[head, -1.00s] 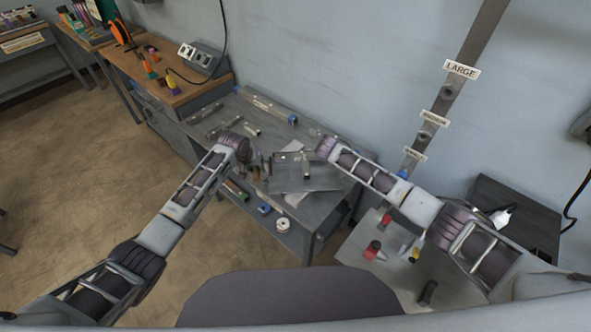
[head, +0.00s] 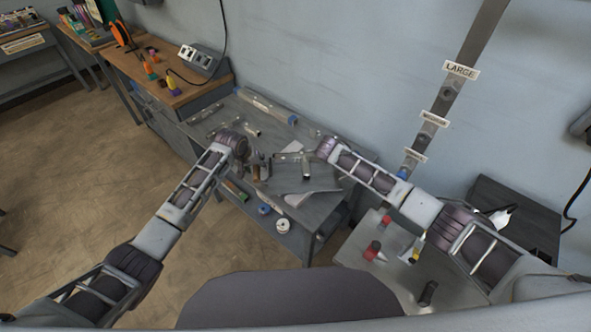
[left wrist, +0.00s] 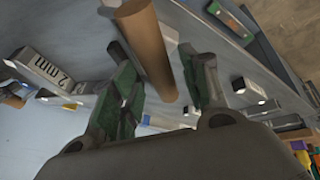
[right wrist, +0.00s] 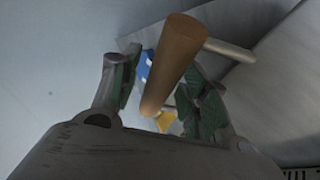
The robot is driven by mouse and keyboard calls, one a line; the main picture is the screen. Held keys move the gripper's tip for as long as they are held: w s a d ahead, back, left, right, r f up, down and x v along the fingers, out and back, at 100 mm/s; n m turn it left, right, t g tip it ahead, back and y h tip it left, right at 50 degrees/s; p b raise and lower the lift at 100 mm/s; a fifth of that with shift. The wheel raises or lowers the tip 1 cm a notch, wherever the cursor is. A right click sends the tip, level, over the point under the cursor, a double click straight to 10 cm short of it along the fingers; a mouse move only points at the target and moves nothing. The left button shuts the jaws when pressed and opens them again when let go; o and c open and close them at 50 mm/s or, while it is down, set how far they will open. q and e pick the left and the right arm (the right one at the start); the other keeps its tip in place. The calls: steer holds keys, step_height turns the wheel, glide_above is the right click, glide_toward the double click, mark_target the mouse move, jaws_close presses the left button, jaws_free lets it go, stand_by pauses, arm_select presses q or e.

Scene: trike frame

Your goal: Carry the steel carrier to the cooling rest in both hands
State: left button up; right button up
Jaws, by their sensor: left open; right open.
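The steel carrier (head: 308,174) looks like a flat grey plate on the grey bench, in the middle of the head view. A brown cylindrical handle (left wrist: 148,45) stands between the spread fingers of my left gripper (head: 256,163) in the left wrist view. Another brown handle (right wrist: 177,65) lies between the spread fingers of my right gripper (right wrist: 160,82) in the right wrist view. Both grippers are open and neither is closed on its handle. In the head view the right fingers are mostly hidden behind their wrist. I cannot make out the cooling rest for certain.
The grey bench (head: 325,208) carries several small tools and a blue-and-white roll (head: 264,209). A wooden-topped bench (head: 150,70) stands beyond it at left. A grey side table (head: 365,262) with red and dark items is at right. Open floor lies at left.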

arm_select(q)
steer(key=v, duration=1)
stand_by(0.6)
arm_select(e)
steer(key=v, duration=1.2)
arm_select(q)
steer(key=shift+s+a, duration=0.1)
steer(key=shift+a, duration=0.05)
stand_by(0.6)
